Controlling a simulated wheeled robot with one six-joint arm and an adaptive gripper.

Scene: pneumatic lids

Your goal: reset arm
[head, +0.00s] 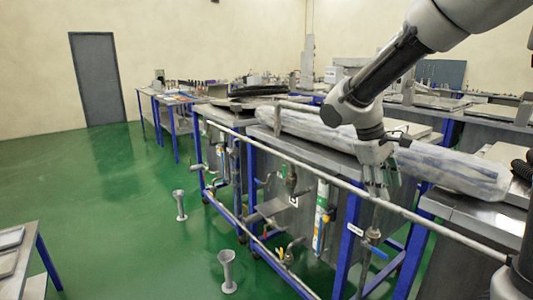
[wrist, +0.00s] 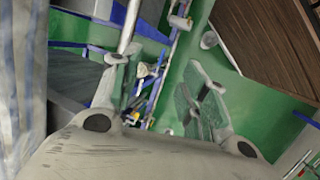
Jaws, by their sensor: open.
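My gripper (head: 379,188) hangs from my arm at the front edge of a metal workbench in the head view, fingers pointing down. In the wrist view its two fingers (wrist: 168,95) are spread apart with nothing held between them. Below and between them show the green floor, a pipe and blue frame parts. A long roll wrapped in clear plastic (head: 440,165) lies along the bench, behind my gripper. I cannot tell whether the gripper touches the bench or the rail.
A pale rail (head: 300,165) runs along the bench front, with valves and pipes below it. Two grey flared stands (head: 228,270) are on the floor. A small table (head: 15,255) is at the lower left. The green floor (head: 110,210) is free at left.

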